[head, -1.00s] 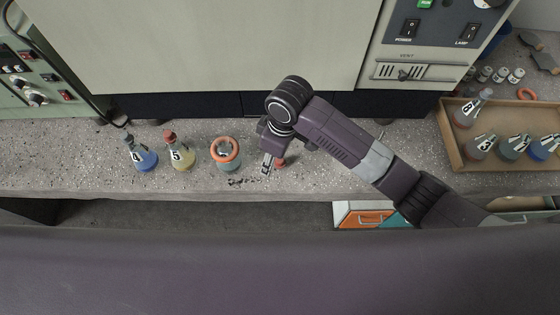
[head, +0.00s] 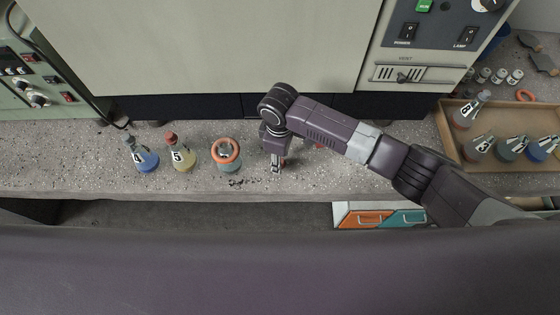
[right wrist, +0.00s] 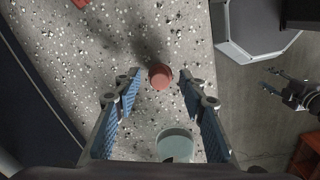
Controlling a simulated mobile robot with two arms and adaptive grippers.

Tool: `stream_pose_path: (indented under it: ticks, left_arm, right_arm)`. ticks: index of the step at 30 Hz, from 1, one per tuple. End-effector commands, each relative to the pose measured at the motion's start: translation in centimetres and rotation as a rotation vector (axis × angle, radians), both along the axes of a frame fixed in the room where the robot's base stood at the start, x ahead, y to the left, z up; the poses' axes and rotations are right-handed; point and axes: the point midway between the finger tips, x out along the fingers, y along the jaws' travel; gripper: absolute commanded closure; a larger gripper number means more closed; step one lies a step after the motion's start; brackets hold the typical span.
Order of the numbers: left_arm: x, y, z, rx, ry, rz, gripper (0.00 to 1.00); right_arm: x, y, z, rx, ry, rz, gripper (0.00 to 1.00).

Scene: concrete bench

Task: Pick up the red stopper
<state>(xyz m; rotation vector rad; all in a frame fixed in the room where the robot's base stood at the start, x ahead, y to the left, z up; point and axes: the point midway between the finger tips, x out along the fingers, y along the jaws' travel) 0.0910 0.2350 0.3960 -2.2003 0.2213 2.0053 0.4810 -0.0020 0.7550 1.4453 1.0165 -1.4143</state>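The red stopper (right wrist: 160,76) lies on the speckled bench in the right wrist view, between and just ahead of the fingertips of my right gripper (right wrist: 158,82). The fingers are apart, with a gap on each side of the stopper, and do not touch it. In the head view my right gripper (head: 276,166) points down at the bench, right of the ringed flask; a little red beside its fingers shows there, mostly hidden. My left gripper (right wrist: 283,90) shows small at the right of the right wrist view, off the bench; its opening is unclear.
A grey-green round vessel (right wrist: 175,145) is close below the stopper in the right wrist view. Left along the bench stand a flask with an orange ring (head: 225,149), a yellow flask (head: 182,160) and a blue flask (head: 146,160). A tray (head: 452,150) of flasks is at right.

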Motion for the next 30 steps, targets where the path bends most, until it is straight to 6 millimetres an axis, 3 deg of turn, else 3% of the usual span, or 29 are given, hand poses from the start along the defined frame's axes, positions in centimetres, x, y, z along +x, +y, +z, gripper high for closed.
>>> stream_pose_path:
  ticks: [8, 17, 30]
  left_arm:
    - [0.03, -0.02, 0.01, 0.000, 0.000, 0.001, 0.60]
    - [0.02, -0.01, 0.01, 0.000, 0.000, 0.001, 0.60]
    - [0.00, -0.01, -0.01, 0.000, 0.000, 0.001, 0.60]
  right_arm:
    - [0.01, 0.04, -0.36, 0.001, -0.001, 0.001, 0.62]
    - [0.03, 0.02, -0.33, 0.001, -0.001, 0.000, 0.94]
    - [0.12, 0.05, 0.39, 0.002, -0.003, 0.000, 0.94]
